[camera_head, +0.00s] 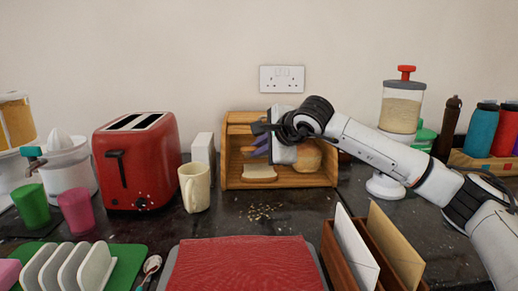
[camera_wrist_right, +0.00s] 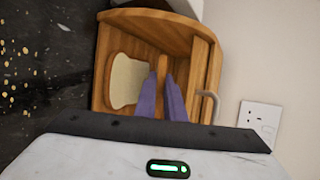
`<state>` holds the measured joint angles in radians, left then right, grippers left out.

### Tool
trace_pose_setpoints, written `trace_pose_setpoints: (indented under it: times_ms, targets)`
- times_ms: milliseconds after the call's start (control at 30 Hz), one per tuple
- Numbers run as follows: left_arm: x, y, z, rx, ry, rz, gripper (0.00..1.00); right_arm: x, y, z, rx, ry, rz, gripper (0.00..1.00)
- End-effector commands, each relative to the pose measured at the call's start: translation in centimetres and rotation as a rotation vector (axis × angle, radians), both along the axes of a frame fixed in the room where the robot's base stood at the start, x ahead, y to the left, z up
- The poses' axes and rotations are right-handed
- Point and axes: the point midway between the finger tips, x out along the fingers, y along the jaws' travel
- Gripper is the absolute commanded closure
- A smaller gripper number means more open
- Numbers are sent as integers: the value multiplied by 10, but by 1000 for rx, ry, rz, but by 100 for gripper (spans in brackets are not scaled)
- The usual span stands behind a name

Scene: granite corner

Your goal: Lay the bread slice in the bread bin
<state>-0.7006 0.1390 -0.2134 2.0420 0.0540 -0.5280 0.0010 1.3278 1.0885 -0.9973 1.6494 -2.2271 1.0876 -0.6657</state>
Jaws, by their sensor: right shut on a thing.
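The wooden bread bin (camera_head: 278,184) stands open against the back wall. It also shows in the right wrist view (camera_wrist_right: 190,22). The pale bread slice (camera_head: 259,172) is inside its left part, low near the floor; I cannot tell whether it touches the floor. In the right wrist view the slice (camera_wrist_right: 128,80) shows its pale face beside the fingertips. The exact contact is partly hidden. My left gripper is out of view.
A bread loaf (camera_head: 307,158) sits in the bin's right part. A cream mug (camera_head: 194,188) and red toaster (camera_head: 137,165) stand left of the bin. Crumbs (camera_head: 265,211) lie in front. A letter rack (camera_head: 372,250) and blender-like jar (camera_head: 401,108) stand to the right.

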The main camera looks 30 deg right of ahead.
Motion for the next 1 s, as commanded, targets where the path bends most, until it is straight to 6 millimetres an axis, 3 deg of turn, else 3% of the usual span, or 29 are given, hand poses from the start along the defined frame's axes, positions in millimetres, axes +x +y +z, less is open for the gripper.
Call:
trace_pose_setpoints:
  times_ms: [433, 467, 567, 1000]
  targets:
    - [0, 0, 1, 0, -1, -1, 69, 0, 0, 0, 1, 0, -1, 100]
    - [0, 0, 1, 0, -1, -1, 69, 0, 0, 0, 1, 0, -1, 86]
    - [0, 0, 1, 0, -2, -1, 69, 0, 0, 0, 1, 0, -1, 69]
    - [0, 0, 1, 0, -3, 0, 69, -6, 4, 6, 1, 0, -1, 69]
